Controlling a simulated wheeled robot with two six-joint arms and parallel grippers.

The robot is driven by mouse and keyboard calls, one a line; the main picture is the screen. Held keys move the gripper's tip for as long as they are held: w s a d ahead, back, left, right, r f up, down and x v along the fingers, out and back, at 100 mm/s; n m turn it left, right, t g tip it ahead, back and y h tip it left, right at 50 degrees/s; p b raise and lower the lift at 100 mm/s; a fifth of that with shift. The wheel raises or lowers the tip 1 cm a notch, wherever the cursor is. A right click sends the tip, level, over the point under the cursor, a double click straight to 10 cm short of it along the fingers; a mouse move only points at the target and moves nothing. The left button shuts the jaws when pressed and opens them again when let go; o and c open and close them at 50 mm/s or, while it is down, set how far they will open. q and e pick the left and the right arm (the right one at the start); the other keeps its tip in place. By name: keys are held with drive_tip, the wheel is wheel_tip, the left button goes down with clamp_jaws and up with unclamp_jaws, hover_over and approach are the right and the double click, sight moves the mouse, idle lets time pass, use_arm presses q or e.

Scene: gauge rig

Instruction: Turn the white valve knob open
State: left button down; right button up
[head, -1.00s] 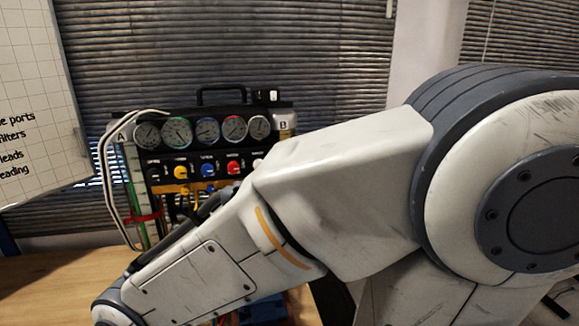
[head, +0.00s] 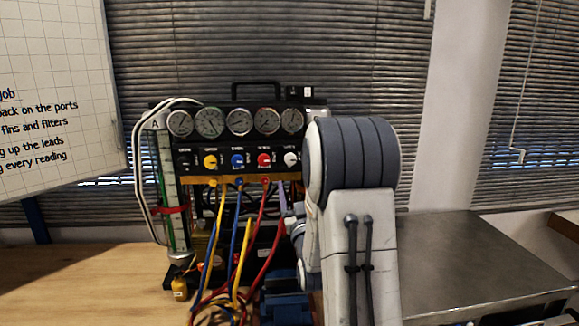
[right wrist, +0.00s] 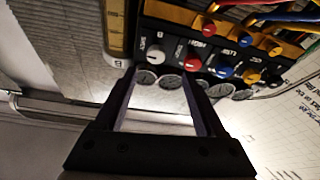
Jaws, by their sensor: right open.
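The white valve knob (head: 291,158) is at the right end of the row of coloured knobs on the black gauge panel (head: 222,161). In the right wrist view the white knob (right wrist: 156,53) shows upside down, just beyond and between the fingertips. My right gripper (right wrist: 158,72) is open and empty, apart from the knob as far as I can tell. In the head view my right gripper (head: 283,200) is small and partly hidden by my forearm, below the knob. My left gripper is not in view.
Yellow, blue and red hoses (head: 236,250) hang from the ports below the knobs. A row of gauges (head: 240,121) sits above them. A red knob (right wrist: 194,60) is beside the white one. A wooden table (head: 90,285) is clear at left.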

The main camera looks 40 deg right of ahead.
sight(291, 160)
drive_tip(key=shift+h, duration=0.3)
drive_tip(key=p+x, duration=0.1)
drive_tip(key=x, duration=0.2)
drive_tip(key=p+x, duration=0.1)
drive_tip(key=x, duration=0.2)
drive_tip(key=p+x, duration=0.2)
drive_tip(key=x, duration=0.1)
drive_tip(key=shift+s+d+r, duration=0.15)
drive_tip(key=shift+s+r, duration=0.1)
drive_tip(key=shift+r, duration=0.05)
drive_tip(key=shift+w+d+r+p, duration=0.1)
drive_tip(key=shift+w+d+p, duration=0.25)
drive_tip(key=shift+w, duration=0.35)
clamp_jaws()
